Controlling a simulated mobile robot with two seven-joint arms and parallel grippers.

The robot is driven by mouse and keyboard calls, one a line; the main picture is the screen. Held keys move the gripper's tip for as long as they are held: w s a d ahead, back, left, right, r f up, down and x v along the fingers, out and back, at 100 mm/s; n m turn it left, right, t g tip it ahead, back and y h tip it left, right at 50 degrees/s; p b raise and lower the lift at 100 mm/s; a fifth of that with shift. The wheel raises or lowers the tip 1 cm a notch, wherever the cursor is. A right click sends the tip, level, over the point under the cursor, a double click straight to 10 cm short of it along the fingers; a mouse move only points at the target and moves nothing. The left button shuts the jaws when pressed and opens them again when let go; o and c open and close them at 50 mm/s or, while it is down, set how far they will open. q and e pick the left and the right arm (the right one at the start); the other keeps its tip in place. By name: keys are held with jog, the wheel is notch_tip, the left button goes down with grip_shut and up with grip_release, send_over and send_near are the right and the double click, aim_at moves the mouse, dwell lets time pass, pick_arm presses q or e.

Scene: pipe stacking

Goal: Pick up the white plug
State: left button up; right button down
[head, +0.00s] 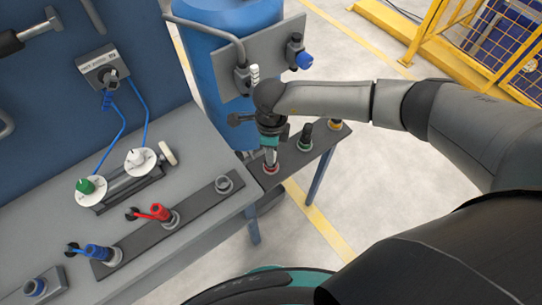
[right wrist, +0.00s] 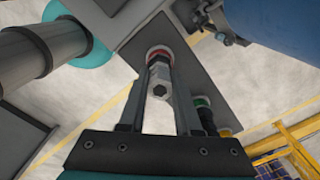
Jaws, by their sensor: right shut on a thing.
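My right gripper (head: 270,156) reaches down over the narrow dark shelf at the right end of the bench. In the right wrist view, its two fingers (right wrist: 160,100) are shut on a pale hexagonal plug (right wrist: 159,89), which looks like the white plug. The plug lines up with a red-ringed socket (right wrist: 158,55) on the shelf; I cannot tell whether it is seated or raised. The red ring also shows just below the fingers in the head view (head: 270,169). The plug is mostly hidden there. My left gripper is not in view.
A green-ringed black plug (head: 305,137) and a yellow one (head: 335,125) stand beside the gripper on the shelf. A blue tank (head: 228,15) with a grey valve panel (head: 268,58) rises behind. Red (head: 160,212) and blue (head: 97,252) connectors sit on the bench.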

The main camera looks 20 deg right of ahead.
dwell(0.6)
notch_tip(320, 180, up, 20)
jog(key=shift+p, duration=0.45)
notch_tip(320, 180, up, 8)
jog(key=p, duration=0.4)
dwell(0.7)
